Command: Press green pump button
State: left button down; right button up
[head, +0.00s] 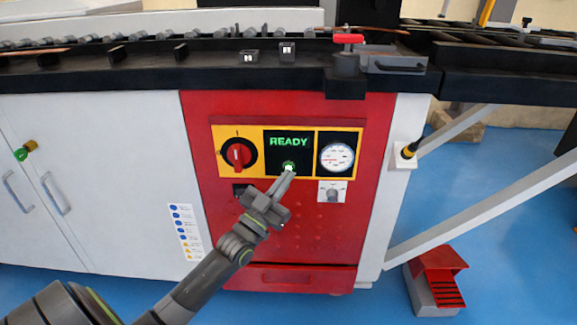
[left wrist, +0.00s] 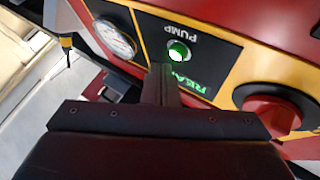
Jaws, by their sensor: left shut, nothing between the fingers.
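The green pump button (head: 289,166) glows on the black part of the yellow-framed control panel, below the green word READY (head: 289,141). In the left wrist view the button (left wrist: 178,52) shows as a lit green ring with a pale centre, beside the word PUMP. My left gripper (head: 289,175) is shut and empty, its tips at the lower edge of the button in the head view. In the left wrist view the shut fingers (left wrist: 161,72) end just beside the button; I cannot tell whether they touch it. My right gripper is not in view.
A red rotary switch (head: 239,154) sits left of the button and a round gauge (head: 337,157) sits right. A grey knob (head: 332,192) is below the gauge. The black bench edge (head: 100,75) overhangs the red cabinet (head: 300,255). A red foot pedal (head: 438,272) stands on the blue floor.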

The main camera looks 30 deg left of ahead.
pick_arm(q)
jog(key=shift+s, duration=0.1)
jog(key=s+d, duration=0.1)
jog(key=s, duration=0.1)
jog(key=s+d+p, duration=0.1)
jog(key=s, duration=0.1)
jog(key=shift+s+d, duration=0.1)
jog(key=shift+d, duration=0.25)
dwell(0.9)
